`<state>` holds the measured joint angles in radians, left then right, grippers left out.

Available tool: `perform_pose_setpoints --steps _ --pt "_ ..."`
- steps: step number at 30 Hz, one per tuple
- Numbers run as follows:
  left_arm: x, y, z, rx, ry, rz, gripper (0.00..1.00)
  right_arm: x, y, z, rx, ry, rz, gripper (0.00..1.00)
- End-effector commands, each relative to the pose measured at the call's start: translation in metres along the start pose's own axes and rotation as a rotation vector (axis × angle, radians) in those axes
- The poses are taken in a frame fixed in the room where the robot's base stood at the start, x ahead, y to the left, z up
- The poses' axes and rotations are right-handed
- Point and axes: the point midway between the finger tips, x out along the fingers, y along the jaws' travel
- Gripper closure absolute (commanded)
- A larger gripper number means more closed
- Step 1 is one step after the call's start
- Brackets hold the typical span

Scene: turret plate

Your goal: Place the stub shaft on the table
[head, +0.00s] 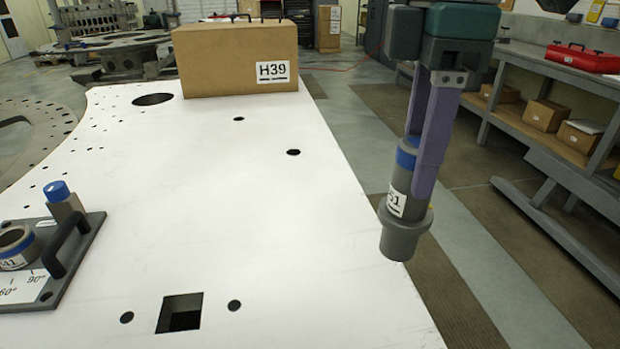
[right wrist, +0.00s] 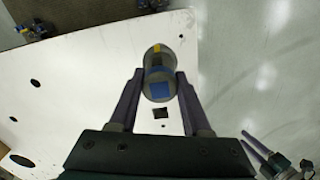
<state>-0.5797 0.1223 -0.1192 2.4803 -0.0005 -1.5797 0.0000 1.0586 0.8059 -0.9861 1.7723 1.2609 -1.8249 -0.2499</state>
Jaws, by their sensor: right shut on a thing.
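The stub shaft (head: 400,225) is a grey stepped cylinder with a blue band, a white label and a wide flange near its lower end. My right gripper (head: 417,175) is shut on the stub shaft and holds it roughly upright, slightly tilted, at the right edge of the table in the head view. In the right wrist view the stub shaft (right wrist: 158,72) sits between the two purple fingers (right wrist: 156,82). The white table (head: 240,220) has several holes and one square cutout. I cannot tell the exact gap between shaft and table.
A cardboard box (head: 230,70) labelled H39 stands at the table's far end. A dark fixture plate (head: 75,250) with a handle, a blue-topped post and a ring-like part (head: 16,240) lies at the left. The table's middle is clear. A workbench (head: 560,90) stands to the right.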

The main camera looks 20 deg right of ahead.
Motion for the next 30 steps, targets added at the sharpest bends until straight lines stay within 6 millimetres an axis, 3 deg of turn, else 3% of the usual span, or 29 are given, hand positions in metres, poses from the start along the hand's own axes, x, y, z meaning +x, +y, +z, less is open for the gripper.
perform_pose_setpoints --steps 3,9,14,22,30 --pt "-0.001 -0.001 0.0 0.002 0.0 -0.002 0.5 0.033 -0.001 0.001 0.0 -0.003 -0.003 1.0" --pt "-0.001 -0.001 0.0 0.003 0.001 -0.002 0.5 0.071 0.0 0.0 -0.001 0.0 0.0 1.0" --pt "0.0 -0.001 0.0 0.002 0.001 -0.002 0.5 0.082 0.001 0.0 0.001 0.001 0.002 1.0" --pt "0.001 0.0 0.0 0.0 0.001 0.001 0.5 0.119 0.0 0.0 0.0 -0.001 0.001 1.0" --pt "0.001 0.002 0.0 -0.006 0.001 0.006 0.5 0.122 0.001 0.0 -0.001 0.001 0.003 1.0"
